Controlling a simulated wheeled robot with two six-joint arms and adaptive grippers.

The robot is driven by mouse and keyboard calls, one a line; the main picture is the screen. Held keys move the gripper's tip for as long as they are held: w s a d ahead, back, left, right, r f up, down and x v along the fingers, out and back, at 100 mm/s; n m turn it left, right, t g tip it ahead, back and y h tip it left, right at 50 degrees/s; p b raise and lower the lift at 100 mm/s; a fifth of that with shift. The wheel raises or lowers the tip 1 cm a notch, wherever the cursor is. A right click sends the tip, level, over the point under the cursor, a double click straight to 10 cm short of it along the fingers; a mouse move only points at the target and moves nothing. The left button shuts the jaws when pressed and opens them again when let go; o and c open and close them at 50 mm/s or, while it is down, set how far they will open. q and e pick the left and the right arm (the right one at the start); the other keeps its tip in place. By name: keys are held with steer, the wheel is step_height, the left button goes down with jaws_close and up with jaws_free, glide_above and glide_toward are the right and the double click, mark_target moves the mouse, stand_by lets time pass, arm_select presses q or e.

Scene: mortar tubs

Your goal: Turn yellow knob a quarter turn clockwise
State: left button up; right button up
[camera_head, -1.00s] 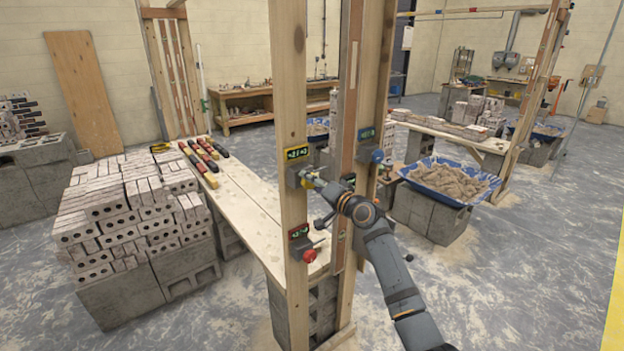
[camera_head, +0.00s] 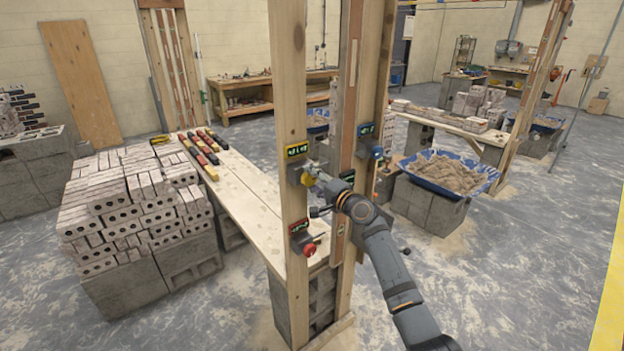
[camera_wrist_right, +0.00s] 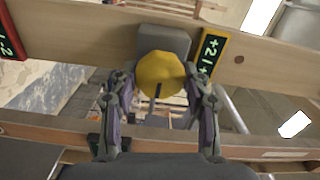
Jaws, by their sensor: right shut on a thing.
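The yellow knob (camera_head: 309,180) sits on a grey box on the near wooden post, below a display with yellow-green figures. In the right wrist view the yellow knob (camera_wrist_right: 160,70) is round, with a dark mark at its lower edge. My right gripper (camera_head: 315,183) reaches it from the right. In the right wrist view the fingers of my right gripper (camera_wrist_right: 159,82) stand on both sides of the knob, shut on it. The gripper partly covers the knob in the head view. My left gripper is not in view.
A red knob (camera_head: 309,249) with a red display is lower on the same post. A blue knob (camera_head: 377,153) is on the post behind. A plank bench (camera_head: 240,195), stacked bricks (camera_head: 125,205) and a blue mortar tub (camera_head: 445,174) stand around.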

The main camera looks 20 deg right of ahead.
stand_by(0.3)
steer(key=o, duration=1.2)
steer(key=shift+c, duration=0.2)
steer(key=v, duration=1.2)
